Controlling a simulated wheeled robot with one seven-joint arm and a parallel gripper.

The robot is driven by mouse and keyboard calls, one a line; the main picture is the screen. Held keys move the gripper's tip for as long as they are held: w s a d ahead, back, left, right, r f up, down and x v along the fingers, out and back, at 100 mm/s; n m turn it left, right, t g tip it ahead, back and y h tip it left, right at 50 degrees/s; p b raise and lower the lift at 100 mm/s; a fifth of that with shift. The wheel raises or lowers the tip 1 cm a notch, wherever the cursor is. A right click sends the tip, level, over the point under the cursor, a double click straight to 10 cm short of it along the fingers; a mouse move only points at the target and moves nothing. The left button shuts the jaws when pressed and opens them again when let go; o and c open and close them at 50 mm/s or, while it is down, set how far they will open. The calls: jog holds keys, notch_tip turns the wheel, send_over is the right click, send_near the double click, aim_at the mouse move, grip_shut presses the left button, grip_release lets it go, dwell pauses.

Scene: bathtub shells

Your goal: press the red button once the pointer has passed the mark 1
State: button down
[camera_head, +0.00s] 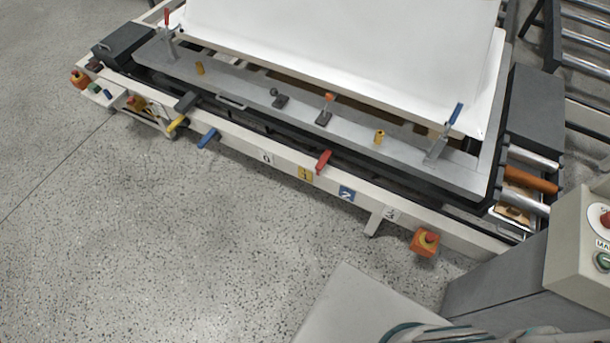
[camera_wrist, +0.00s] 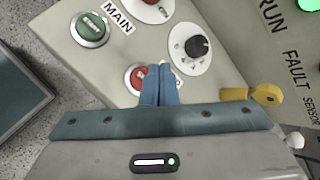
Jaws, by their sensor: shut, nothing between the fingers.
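The red pointer (camera_head: 323,161) on the front rail of the machine stands between the yellow mark 1 (camera_head: 305,174) and the blue mark 2 (camera_head: 347,193), nearer to mark 1. In the wrist view, a round red button (camera_wrist: 136,79) in a pale ring sits on the control panel, partly hidden behind my gripper (camera_wrist: 160,69). My gripper's blue fingers are together and empty, with their tips over the button's right side. I cannot tell whether they touch it. My gripper is not visible in the head view.
The panel also carries a green button (camera_wrist: 90,27) beside "MAIN", a second red button (camera_wrist: 152,3), a black knob (camera_wrist: 198,47) and a yellow key-like switch (camera_wrist: 250,95). In the head view, the control box (camera_head: 572,245) stands at right. Open floor (camera_head: 180,240) lies before the machine.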

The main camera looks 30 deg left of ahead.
jog(key=shift+f+b, duration=1.6)
jog(key=shift+b, duration=0.1)
jog(key=shift+r+p, duration=2.35)
jog(key=shift+r, duration=1.35)
